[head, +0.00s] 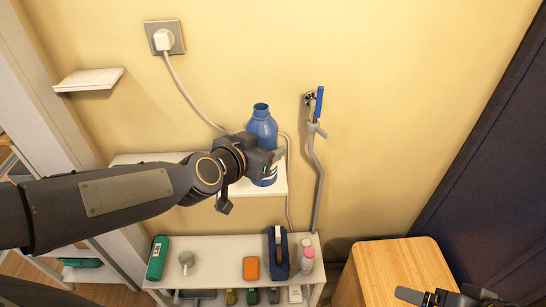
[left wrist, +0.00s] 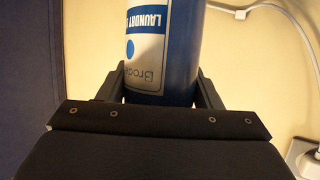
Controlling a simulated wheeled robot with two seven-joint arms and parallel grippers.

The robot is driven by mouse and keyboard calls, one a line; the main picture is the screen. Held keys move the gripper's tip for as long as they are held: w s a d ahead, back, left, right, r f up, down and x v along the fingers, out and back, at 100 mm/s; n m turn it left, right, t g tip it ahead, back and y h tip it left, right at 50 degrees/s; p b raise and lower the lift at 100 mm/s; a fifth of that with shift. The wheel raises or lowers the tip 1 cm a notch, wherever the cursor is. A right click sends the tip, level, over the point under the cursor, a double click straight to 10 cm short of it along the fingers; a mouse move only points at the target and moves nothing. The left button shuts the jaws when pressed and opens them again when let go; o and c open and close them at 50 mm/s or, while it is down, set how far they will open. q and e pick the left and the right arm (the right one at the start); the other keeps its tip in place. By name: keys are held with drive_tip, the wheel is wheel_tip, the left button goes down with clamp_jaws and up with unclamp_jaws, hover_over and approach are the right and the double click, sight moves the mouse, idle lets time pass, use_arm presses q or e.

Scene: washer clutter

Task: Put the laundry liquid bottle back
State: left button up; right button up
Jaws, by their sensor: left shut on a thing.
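The laundry liquid bottle (head: 262,126) is blue, with an open neck and a white and blue label, and looks upright. My left gripper (head: 268,160) is shut on it around the body. In the left wrist view the bottle (left wrist: 165,50) sits between the two fingers, its label text upside down. In the head view its base appears over the right end of the white wall shelf (head: 240,188); I cannot tell whether it touches. My arm hides much of that shelf. My right gripper (head: 445,297) shows only partly at the bottom right edge; its jaw state is unclear.
A lower white shelf (head: 215,250) holds a green bottle (head: 157,258), an orange item (head: 251,268), a dark blue holder (head: 278,253) and a pink bottle (head: 307,262). A grey hose (head: 318,180) and cable hang right of the bottle. A wooden cabinet (head: 385,270) stands at right.

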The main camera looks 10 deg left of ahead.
use_arm(q)
drive_tip(key=w+a+f, duration=0.1)
drive_tip(key=w+f, duration=0.3)
drive_tip(key=w+a+f+b, duration=0.1)
drive_tip(key=w+f, duration=0.3)
drive_tip(key=w+a+f, duration=0.1)
drive_tip(key=w+f, duration=0.4)
drive_tip(key=shift+a, duration=0.15)
drive_tip(key=shift+s+r, duration=0.1)
drive_tip(key=shift+b, duration=0.35)
drive_tip(key=o, duration=1)
drive_tip(key=shift+o, duration=0.2)
